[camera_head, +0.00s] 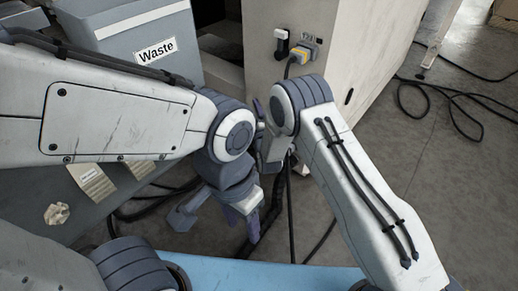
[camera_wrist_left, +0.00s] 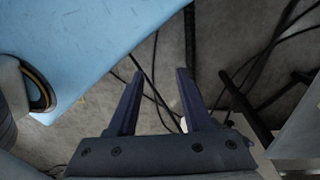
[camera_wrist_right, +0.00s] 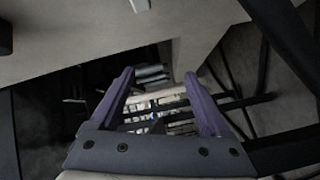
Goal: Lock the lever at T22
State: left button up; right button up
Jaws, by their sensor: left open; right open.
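In the head view a small black and white lever-like part (camera_head: 281,43) sits on the pale cabinet's face, beside a yellow and grey plug (camera_head: 300,52) with a dark cable. I cannot read a T22 label. My left gripper (camera_head: 243,222) hangs below and apart from these parts, pointing down; its open, empty jaws show in the left wrist view (camera_wrist_left: 160,76). My right gripper is mostly hidden by the arms in the head view. In the right wrist view its jaws (camera_wrist_right: 158,76) are open and empty, facing a dark opening. A small pale part (camera_wrist_right: 140,5) is cut off at the top there.
The pale cabinet (camera_head: 350,50) stands at the back. A grey Waste bin (camera_head: 135,75) stands at back left. A crumpled paper ball (camera_head: 56,213) lies on a grey surface at left. A light blue surface (camera_head: 275,275) is at the front. Loose cables (camera_head: 430,90) cross the floor.

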jog(key=d+f+t+h+b, duration=0.1)
jog(key=d+f+t+b, duration=0.1)
jog(key=f+b, duration=0.6)
jog(key=d+f+t+h+b, duration=0.1)
jog(key=d+f+t+b, duration=0.15)
jog(key=f, duration=0.95)
pick_arm(q)
notch_tip(320, 180, down, 21)
jog(key=w+b, duration=0.1)
jog(key=b, duration=0.7)
jog(key=shift+a+f+t, duration=0.2)
jog(key=shift+a+t, duration=0.05)
jog(key=shift+t, duration=0.05)
pick_arm(e)
jog(key=shift+m+g, duration=0.3)
jog(key=shift+g, duration=0.05)
jog(key=shift+a+x, duration=0.2)
jog(key=shift+x, duration=2.25)
jog(key=shift+a+x, duration=0.15)
jog(key=shift+x, duration=2.3)
grip_shut()
jog(key=shift+f, duration=0.15)
